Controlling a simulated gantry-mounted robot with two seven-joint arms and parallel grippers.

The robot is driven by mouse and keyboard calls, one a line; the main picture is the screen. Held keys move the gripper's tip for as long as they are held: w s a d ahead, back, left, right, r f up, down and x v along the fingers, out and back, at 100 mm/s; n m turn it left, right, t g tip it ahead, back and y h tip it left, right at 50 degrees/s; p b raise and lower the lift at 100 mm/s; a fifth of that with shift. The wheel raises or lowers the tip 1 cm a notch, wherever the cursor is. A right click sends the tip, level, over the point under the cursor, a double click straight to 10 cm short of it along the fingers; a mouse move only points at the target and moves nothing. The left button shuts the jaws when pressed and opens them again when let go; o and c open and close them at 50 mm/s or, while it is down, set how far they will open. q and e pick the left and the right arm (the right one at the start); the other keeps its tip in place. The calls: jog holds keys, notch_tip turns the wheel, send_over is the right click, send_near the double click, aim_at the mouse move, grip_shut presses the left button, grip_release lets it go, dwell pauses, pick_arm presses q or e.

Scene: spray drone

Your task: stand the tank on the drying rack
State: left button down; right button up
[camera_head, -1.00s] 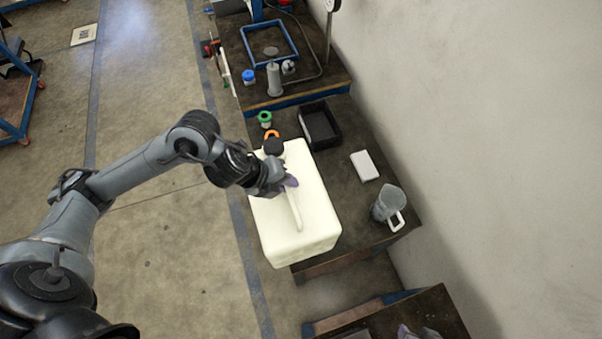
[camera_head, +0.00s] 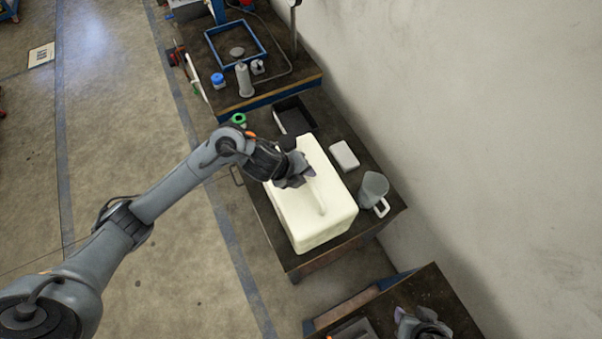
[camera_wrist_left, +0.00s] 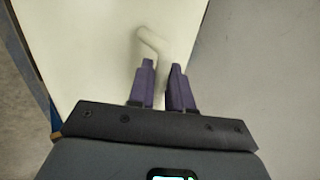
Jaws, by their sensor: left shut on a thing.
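The cream tank (camera_head: 292,212) is a large block with a bar handle on top and a dark cap, partly hidden by my left arm. It is over the near bench; I cannot tell whether it touches the bench top. My left gripper (camera_head: 308,176) is shut on the tank's handle. In the left wrist view its purple fingers (camera_wrist_left: 161,84) stand either side of the handle (camera_wrist_left: 150,40). A blue square frame (camera_head: 215,57) on the far bench may be the drying rack. What seems to be my right gripper (camera_head: 408,320) is at the lower right, cut by the edge.
On the near bench (camera_head: 312,262) are a black tray (camera_head: 293,118), a white block (camera_head: 344,155), a grey jug (camera_head: 372,188) and a green-topped item (camera_head: 239,119). The far bench holds a grey bottle (camera_head: 243,80) and a blue-capped jar (camera_head: 218,80). A wall (camera_head: 460,130) bounds the right.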

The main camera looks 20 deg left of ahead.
aim_at(304, 192)
pick_arm(q)
jog(key=shift+f+b, duration=0.35)
jog(key=shift+f, duration=1.35)
jog(key=c, duration=1.5)
grip_release()
jog(key=shift+f, duration=0.2)
jog(key=o, duration=0.5)
jog(key=shift+c, duration=0.2)
